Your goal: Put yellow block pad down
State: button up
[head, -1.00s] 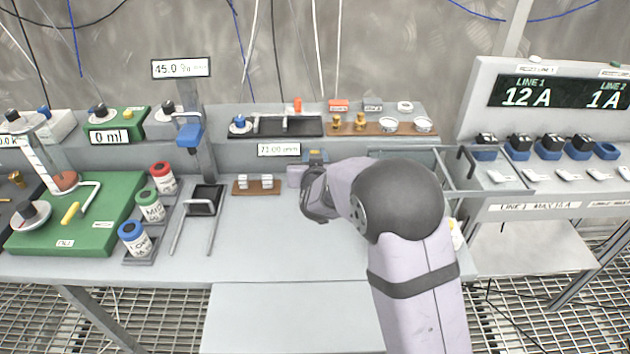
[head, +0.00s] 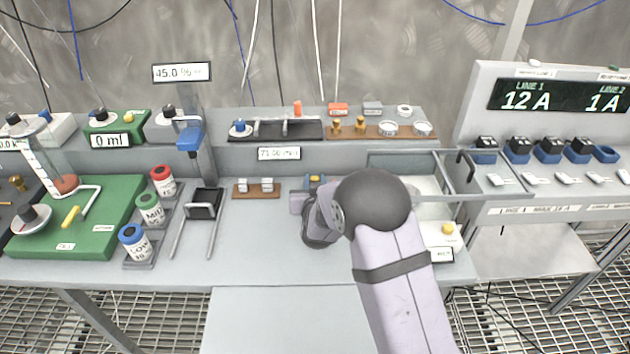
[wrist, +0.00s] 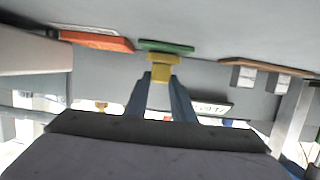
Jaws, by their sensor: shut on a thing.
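My gripper (wrist: 160,84) has its blue fingers shut on a small yellow block (wrist: 160,68) in the wrist view, which is upside down. The yellow block has a flat green pad (wrist: 167,46) on the table side of it. I cannot tell whether that pad touches the tabletop. In the head view my gripper (head: 315,182) is low over the middle of the bench, right of a small brown board (head: 257,192) with metal cubes.
An orange slab (wrist: 100,40) lies near the pad in the wrist view; my arm hides that area from the head view. A black-topped stand (head: 204,203) is on the left. A white box with a yellow knob (head: 447,229) is at right. Bench front is clear.

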jog(key=shift+f, duration=0.2)
jog(key=o, duration=1)
jog(key=shift+r, duration=0.15)
jog(key=shift+r, duration=0.15)
jog(key=shift+s, duration=0.3)
jog(key=b+v, duration=0.1)
jog(key=v, duration=1)
jog(key=shift+s+r+b, duration=0.1)
jog(key=shift+s+b, duration=0.1)
jog(key=shift+b, duration=0.15)
